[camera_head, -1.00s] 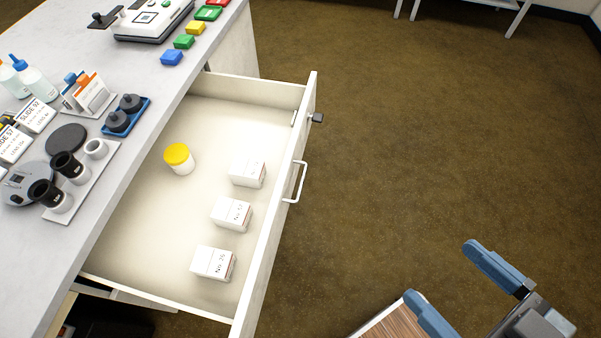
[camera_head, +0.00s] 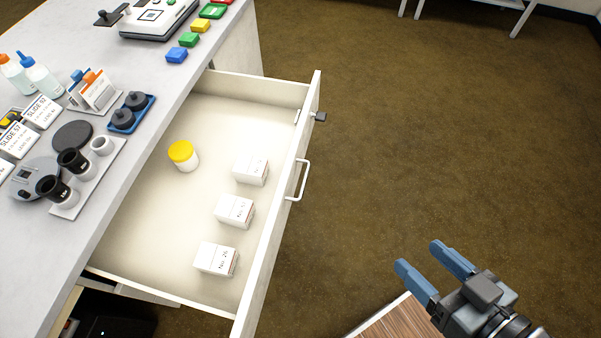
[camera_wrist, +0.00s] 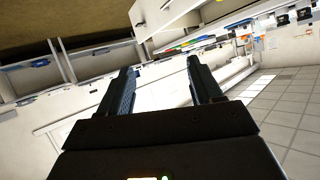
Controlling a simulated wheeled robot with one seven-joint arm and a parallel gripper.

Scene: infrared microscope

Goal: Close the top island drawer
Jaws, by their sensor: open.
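The top island drawer (camera_head: 275,240) is pulled far out from under the grey-white island top (camera_head: 120,190). Its front has a white bar handle (camera_head: 302,180) and a small dark lock or knob (camera_head: 320,117). Inside stand a yellow-lidded jar (camera_head: 183,156) and several small white boxes (camera_head: 236,211). My gripper (camera_head: 424,268) is to the right of the drawer front, nearer the bottom of the head view, apart from it. Its blue fingers are spread with nothing between them. In the wrist view my gripper (camera_wrist: 160,78) also shows open fingers; I cannot surely tell the drawer there.
The island top carries bottles (camera_head: 38,72), slide boxes, a blue tray with dark caps (camera_head: 132,111), eyepieces and coloured blocks (camera_head: 189,40). A wooden-topped surface (camera_head: 398,318) lies below my gripper. Open brown floor (camera_head: 430,130) spreads right of the drawer.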

